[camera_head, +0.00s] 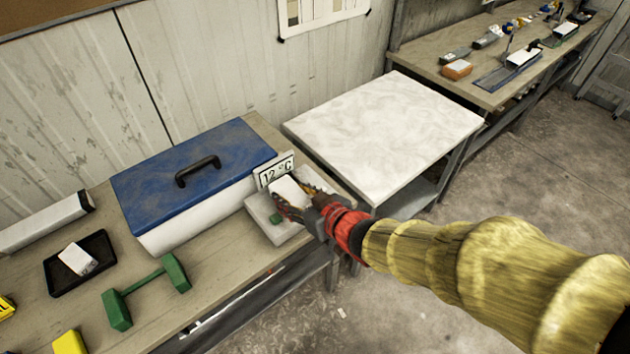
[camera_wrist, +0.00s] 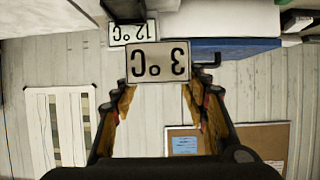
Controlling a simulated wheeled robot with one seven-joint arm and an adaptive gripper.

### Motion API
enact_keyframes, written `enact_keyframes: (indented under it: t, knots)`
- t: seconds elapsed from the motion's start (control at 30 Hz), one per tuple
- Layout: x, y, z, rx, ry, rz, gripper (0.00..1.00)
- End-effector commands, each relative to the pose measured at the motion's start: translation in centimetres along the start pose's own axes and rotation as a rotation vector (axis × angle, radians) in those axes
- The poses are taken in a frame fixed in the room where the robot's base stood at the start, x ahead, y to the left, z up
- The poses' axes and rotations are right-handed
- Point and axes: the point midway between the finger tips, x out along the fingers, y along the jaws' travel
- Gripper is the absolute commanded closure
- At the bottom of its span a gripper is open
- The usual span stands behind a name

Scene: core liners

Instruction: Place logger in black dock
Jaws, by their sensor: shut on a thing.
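My gripper (camera_head: 295,197) is shut on a white block-like logger (camera_head: 284,190), over a pale grey block (camera_head: 262,214) with a green spot at the right end of the bench. In the wrist view the logger's face (camera_wrist: 158,66) sits between the two fingers and reads 3 °C, upside down. A sign reading 12 °C (camera_head: 274,170) stands just behind; it also shows in the wrist view (camera_wrist: 131,33). I cannot tell whether the logger touches the grey block. A black tray-like dock (camera_head: 62,285) lies at the left of the bench with a white block (camera_head: 77,259) in it.
A blue-lidded white cooler (camera_head: 150,180) with a black handle stands between the black dock and my gripper. A green dumbbell-shaped object (camera_head: 146,290) lies in front. A white-topped table (camera_head: 390,125) is to the right, with a cluttered bench (camera_head: 440,50) beyond.

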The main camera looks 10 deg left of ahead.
Motion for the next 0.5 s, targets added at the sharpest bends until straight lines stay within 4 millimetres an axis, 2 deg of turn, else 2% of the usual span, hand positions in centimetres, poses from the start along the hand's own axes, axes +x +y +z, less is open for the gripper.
enact_keyframes:
  t: [0.17,0.47,0.5]
  knots:
    - [2.6,1.5,0.4,0.012,-0.001,-0.002,0.83]
    - [8.8,5.2,0.7,0.011,0.001,-0.002,0.83]
    - [9.6,5.5,1.4,0.012,-0.001,-0.003,0.83]
